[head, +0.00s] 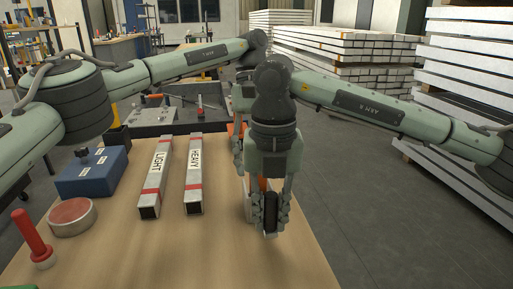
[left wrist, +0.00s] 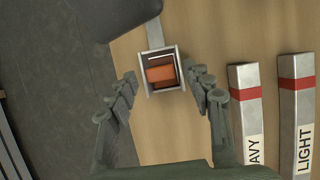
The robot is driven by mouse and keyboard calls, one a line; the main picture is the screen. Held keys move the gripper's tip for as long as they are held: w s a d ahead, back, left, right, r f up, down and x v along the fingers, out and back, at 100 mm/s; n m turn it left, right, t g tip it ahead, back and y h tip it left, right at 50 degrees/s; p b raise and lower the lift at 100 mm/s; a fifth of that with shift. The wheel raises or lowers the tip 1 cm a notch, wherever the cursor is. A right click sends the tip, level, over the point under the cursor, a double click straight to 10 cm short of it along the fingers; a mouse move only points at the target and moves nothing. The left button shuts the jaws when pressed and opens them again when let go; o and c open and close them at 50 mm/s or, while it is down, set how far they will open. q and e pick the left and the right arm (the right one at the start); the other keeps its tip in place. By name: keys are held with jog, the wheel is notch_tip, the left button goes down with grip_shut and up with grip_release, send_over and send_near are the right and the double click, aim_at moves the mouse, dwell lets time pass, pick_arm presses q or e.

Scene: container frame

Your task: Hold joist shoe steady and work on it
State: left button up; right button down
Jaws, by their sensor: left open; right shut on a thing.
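The joist shoe (left wrist: 183,76) is a small open metal bracket on the wooden table, with an orange block (left wrist: 160,73) inside. A flat metal strip (left wrist: 154,32) runs from it toward a dark shape at the top. My left gripper (left wrist: 165,88) is open, its fingers on either side of the shoe with gaps. In the head view only part of it shows, behind my right arm. My right gripper (head: 270,218) points down near the table's right edge and is shut, apparently on the shoe's near end. It hides most of the shoe; a pale edge (head: 247,207) shows beside it.
Bars marked LIGHT (head: 154,178) and HEAVY (head: 194,176) lie left of the grippers. A blue box (head: 92,174), a round red-topped tin (head: 71,217) and a red-handled tool (head: 32,235) stand further left. A grey tray (head: 165,122) lies behind.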

pick_arm(q)
jog(key=shift+v, duration=2.55)
pick_arm(e)
jog(key=c, duration=1.3)
grip_release()
jog(key=shift+r, duration=0.1)
